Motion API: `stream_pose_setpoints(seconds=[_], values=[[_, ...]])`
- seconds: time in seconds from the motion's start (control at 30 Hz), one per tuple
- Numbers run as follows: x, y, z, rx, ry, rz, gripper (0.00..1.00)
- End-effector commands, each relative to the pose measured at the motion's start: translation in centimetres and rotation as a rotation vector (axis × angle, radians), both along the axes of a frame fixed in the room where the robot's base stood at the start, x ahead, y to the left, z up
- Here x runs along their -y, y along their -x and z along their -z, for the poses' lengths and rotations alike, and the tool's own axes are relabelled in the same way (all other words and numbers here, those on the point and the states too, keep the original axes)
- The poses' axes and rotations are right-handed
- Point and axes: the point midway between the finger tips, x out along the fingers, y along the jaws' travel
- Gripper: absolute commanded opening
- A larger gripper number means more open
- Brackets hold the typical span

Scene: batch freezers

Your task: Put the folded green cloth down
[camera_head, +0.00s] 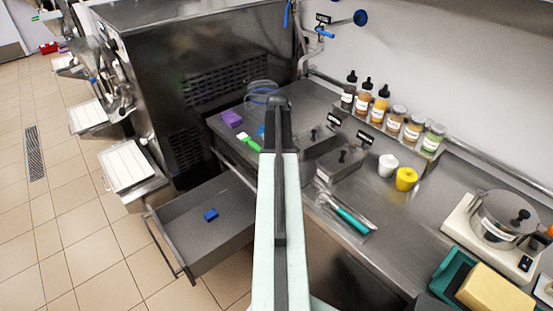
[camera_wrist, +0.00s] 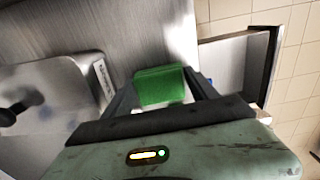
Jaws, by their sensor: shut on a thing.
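The folded green cloth (camera_wrist: 160,86) is a small green block in the wrist view. It sits between the two fingers of my gripper (camera_wrist: 162,90), which is shut on it. Brushed steel worktop shows behind the cloth, but I cannot tell whether the cloth touches it.
An open drawer (camera_head: 180,222) with a blue item (camera_head: 211,215) juts out at the left. Lidded steel pans (camera_head: 340,160) stand right of my arm. A purple block (camera_head: 232,118) and a green-and-white brush-like item (camera_head: 248,141) lie left of it. Bottles (camera_head: 380,103) line the back.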

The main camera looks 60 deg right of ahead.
Motion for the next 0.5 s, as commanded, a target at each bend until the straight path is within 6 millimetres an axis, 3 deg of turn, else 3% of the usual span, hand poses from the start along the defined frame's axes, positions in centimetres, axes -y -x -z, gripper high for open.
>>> stream_pose_setpoints(seconds=[0.07, 0.1, 0.17, 0.5], values=[[-0.02, -0.02, 0.43, 0.0, 0.0, 0.0, 0.35], [-0.03, -0.02, 0.28, 0.0, 0.0, 0.0, 0.76], [-0.02, -0.03, 0.24, 0.0, 0.0, 0.0, 0.89], [-0.05, -0.07, 0.07, 0.0, 0.0, -0.001, 0.89]])
